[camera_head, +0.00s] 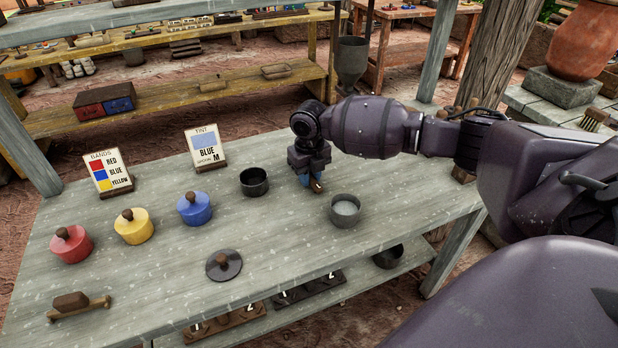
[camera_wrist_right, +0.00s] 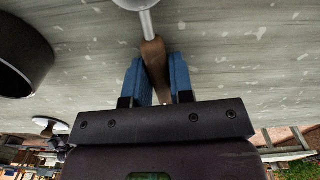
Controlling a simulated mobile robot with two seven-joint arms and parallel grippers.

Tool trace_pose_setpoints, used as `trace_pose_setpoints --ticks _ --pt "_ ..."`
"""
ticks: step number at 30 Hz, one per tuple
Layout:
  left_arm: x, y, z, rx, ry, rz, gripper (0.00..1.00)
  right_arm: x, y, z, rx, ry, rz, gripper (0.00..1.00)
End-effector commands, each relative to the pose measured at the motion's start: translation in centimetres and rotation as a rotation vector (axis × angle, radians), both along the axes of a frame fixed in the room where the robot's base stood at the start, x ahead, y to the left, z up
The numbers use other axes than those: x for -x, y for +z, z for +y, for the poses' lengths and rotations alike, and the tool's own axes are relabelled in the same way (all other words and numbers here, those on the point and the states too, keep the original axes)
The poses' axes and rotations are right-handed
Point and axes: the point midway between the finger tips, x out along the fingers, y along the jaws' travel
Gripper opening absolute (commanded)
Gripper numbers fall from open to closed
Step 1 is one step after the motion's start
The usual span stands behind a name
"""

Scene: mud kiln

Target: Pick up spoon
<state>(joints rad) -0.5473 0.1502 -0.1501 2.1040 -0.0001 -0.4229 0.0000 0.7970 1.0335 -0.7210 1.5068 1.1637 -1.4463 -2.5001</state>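The spoon has a grey metal bowl and neck and a brown wooden handle (camera_wrist_right: 154,58), seen at the top middle of the right wrist view. My right gripper (camera_wrist_right: 159,75) has two blue fingers, one on each side of the handle, and they look closed against it. In the head view my right gripper (camera_head: 310,180) points down just above the table, behind and left of a grey cup, and the brown handle end (camera_head: 317,186) shows at its fingertips. The spoon's bowl is hard to make out there. My left gripper is not in view.
The table (camera_head: 290,250) holds a grey cup with pale contents (camera_head: 345,211), a dark empty cup (camera_head: 254,182), red (camera_head: 71,244), yellow (camera_head: 133,226) and blue (camera_head: 194,208) lidded pots, a dark lid (camera_head: 224,265), a wooden tool (camera_head: 78,305) and two signs (camera_head: 110,173).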

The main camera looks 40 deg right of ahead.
Motion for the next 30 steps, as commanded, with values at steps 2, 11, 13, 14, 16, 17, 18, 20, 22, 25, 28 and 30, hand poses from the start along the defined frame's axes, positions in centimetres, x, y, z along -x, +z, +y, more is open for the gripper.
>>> trace_pose_setpoints --ticks 2,11,13,14,16,17,18,20,22,25,28,30 --pt "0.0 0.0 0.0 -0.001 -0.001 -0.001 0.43 0.0 0.0 0.0 0.000 0.000 0.000 0.09" --pt "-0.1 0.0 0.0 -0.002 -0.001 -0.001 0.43 0.0 0.1 0.0 0.000 0.000 0.000 0.00" --pt "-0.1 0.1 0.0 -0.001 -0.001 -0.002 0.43 0.0 0.3 0.0 0.000 0.000 -0.001 0.00" --pt "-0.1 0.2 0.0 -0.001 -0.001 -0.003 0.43 0.0 0.5 0.0 0.000 0.000 -0.001 0.00" --pt "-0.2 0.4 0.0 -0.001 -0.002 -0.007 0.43 -0.1 1.2 0.0 -0.001 0.000 -0.003 0.00" --pt "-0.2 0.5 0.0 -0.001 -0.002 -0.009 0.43 -0.1 1.6 0.0 0.000 0.000 -0.004 0.00" --pt "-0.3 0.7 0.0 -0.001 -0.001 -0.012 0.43 -0.1 2.2 0.0 -0.001 0.001 -0.005 0.00" --pt "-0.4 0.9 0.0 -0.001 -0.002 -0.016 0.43 -0.1 3.4 0.0 0.000 0.002 -0.006 0.00" --pt "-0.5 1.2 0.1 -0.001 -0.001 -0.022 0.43 -0.1 5.1 0.0 0.000 0.001 -0.009 0.00" --pt "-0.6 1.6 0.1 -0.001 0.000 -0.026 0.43 -0.1 7.8 0.0 0.000 0.000 -0.010 0.00" --pt "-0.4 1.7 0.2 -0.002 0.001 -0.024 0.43 -0.1 10.4 0.0 0.000 0.000 -0.009 0.00" --pt "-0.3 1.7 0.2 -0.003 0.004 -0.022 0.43 -0.1 12.2 0.0 0.001 0.000 -0.008 0.00"
